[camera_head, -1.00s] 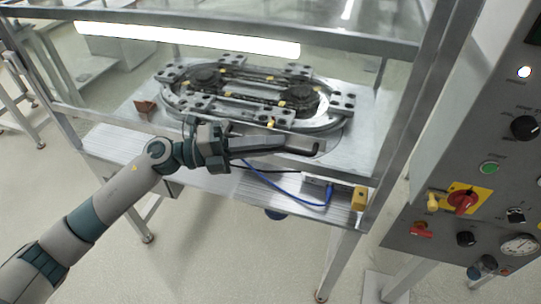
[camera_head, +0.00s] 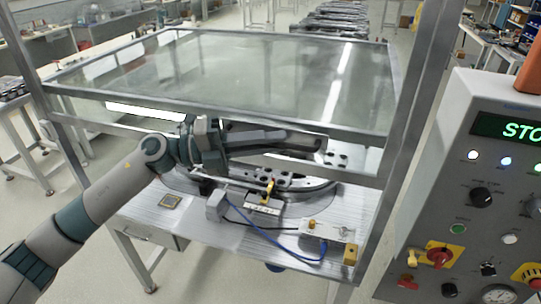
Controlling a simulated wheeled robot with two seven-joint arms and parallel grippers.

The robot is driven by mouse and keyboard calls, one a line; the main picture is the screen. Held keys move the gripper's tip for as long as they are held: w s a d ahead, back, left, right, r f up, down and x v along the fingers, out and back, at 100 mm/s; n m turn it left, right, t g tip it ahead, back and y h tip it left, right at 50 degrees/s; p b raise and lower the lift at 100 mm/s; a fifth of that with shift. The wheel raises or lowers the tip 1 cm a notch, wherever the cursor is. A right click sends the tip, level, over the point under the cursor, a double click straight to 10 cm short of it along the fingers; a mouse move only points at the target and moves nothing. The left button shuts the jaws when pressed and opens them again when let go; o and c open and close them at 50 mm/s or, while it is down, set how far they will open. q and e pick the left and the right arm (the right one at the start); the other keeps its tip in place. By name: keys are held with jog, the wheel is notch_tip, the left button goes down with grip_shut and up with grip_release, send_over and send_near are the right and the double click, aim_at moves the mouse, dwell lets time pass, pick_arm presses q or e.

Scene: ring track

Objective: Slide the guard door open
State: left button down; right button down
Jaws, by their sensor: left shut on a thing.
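My right gripper is not in view.
A metal post (camera_head: 415,120) stands right of the door. A control panel (camera_head: 470,200) with a lit display fills the right side. A blue cable (camera_head: 285,253) and small boxes lie on the table front (camera_head: 190,228). Benches stand behind.

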pick_arm(q)
jog(key=shift+r, duration=0.5)
jog(key=c, duration=1.8)
grip_release()
jog(key=shift+f, duration=0.1)
